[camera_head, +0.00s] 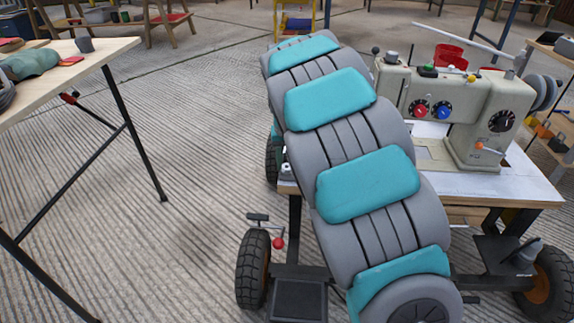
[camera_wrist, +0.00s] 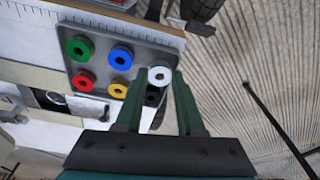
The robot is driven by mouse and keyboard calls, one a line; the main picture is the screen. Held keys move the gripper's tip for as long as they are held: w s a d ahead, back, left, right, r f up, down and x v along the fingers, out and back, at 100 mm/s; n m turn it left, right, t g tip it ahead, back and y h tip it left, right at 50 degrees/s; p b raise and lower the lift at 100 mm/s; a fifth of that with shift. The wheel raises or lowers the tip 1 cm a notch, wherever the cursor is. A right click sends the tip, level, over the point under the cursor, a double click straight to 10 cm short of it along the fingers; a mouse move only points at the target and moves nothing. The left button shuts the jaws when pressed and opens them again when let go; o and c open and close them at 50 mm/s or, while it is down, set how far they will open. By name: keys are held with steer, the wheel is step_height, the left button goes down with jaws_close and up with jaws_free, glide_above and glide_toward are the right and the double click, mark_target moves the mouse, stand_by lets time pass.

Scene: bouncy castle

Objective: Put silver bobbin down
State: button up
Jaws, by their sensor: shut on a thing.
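In the wrist view, the silver bobbin (camera_wrist: 159,74) sits between the tips of my gripper (camera_wrist: 158,80), which is shut on it. The bobbin is over or at the right end of a grey tray (camera_wrist: 100,34); I cannot tell whether it touches the tray. The tray holds a green bobbin (camera_wrist: 79,48), a blue bobbin (camera_wrist: 120,58), a red bobbin (camera_wrist: 83,81) and a yellow bobbin (camera_wrist: 118,90). A black bobbin (camera_wrist: 153,96) shows between my fingers, just below the silver one. In the head view, my arm hides the gripper and tray.
A beige sewing machine (camera_head: 455,104) stands on a white-topped table (camera_head: 520,185) right of my arm. A wooden table (camera_head: 85,52) stands at the left. The ribbed floor between them is clear. A ruler strip (camera_wrist: 105,14) runs along the table edge by the tray.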

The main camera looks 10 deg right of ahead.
steer(key=shift+f, duration=0.55)
steer(key=shift+f, duration=0.15)
